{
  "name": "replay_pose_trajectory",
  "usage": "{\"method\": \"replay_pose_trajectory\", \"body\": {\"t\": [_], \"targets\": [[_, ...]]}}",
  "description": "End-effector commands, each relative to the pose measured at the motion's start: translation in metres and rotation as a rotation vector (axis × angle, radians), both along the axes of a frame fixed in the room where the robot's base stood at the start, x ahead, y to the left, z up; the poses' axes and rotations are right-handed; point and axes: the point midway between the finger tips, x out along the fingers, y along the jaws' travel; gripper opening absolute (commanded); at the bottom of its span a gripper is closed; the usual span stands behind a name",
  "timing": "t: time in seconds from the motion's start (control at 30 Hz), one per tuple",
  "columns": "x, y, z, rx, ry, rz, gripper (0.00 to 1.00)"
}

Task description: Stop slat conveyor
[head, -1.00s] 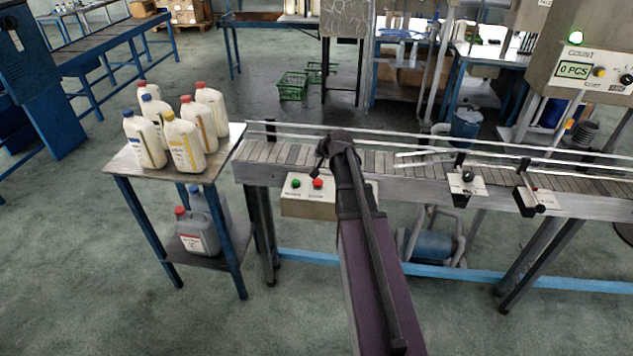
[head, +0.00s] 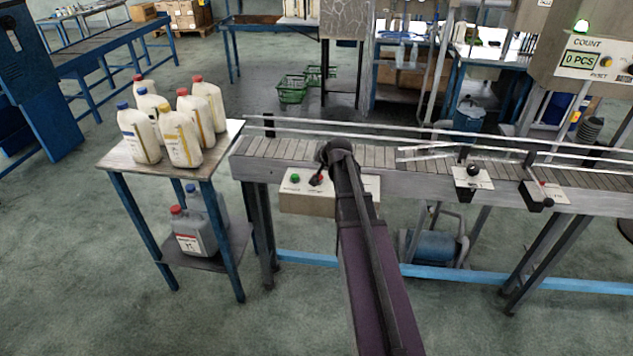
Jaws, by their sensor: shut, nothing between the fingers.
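The slat conveyor (head: 283,149) runs from the middle to the right edge of the head view. A beige control box (head: 305,204) hangs on its front side near the left end. The box has a green button (head: 295,178) at left and a red button (head: 321,177) at right. My gripper (head: 316,181) is shut and empty. Its dark tip is at the red button and covers part of it. I cannot tell whether it touches or presses the button. My arm hides the right part of the box.
A small table (head: 215,157) left of the conveyor holds several white bottles with coloured caps; grey jugs (head: 193,232) stand on its lower shelf. Two lever boxes (head: 472,180) sit on the conveyor's front at right. A counter panel (head: 590,62) reads 0 PCS.

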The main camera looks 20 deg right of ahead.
Motion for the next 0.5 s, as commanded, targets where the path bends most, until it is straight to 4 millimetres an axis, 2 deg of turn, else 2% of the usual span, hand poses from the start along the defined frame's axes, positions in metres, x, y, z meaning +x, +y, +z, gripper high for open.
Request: {"method": "replay_pose_trajectory", "body": {"t": [0.03,0.2,0.5], "targets": [[0.0,0.0,-0.009,0.0,0.0,0.0,0.0],[0.0,0.0,-0.02,0.0,0.0,0.0,0.0],[0.0,0.0,-0.028,0.0,0.0,0.0,0.0]]}}
